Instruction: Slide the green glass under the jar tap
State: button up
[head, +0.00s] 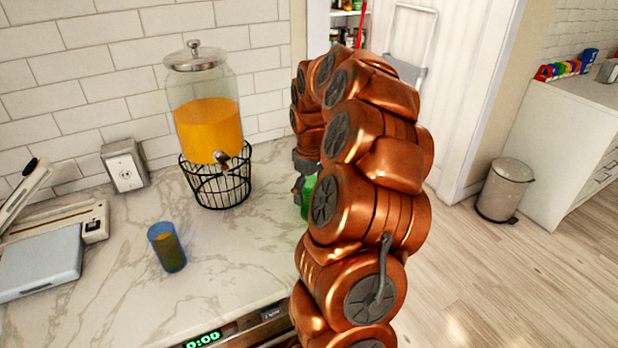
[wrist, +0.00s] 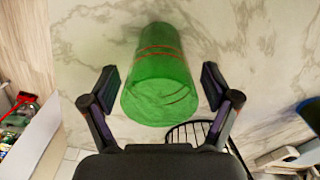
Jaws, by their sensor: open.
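The green glass (wrist: 160,80) stands on the marble counter between the two open fingers of my gripper (wrist: 160,90) in the wrist view, with a gap on each side. In the head view only a sliver of the green glass (head: 308,192) shows, the rest hidden behind my copper arm. My gripper (head: 301,180) is mostly hidden there too. The glass jar (head: 208,115) holds orange liquid and sits on a black wire stand (head: 220,190). Its tap (head: 222,158) faces the front of the counter, left of my gripper.
A blue glass (head: 167,247) stands on the counter in front of the jar, to the left. The marble counter (head: 225,262) between the blue glass and my arm is clear.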

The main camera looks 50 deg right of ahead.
jog(key=shift+f, duration=1.3)
jog(key=shift+c, duration=0.4)
jog(key=c, duration=1)
jog(key=shift+c, duration=0.4)
jog(key=shift+a+f, duration=0.1)
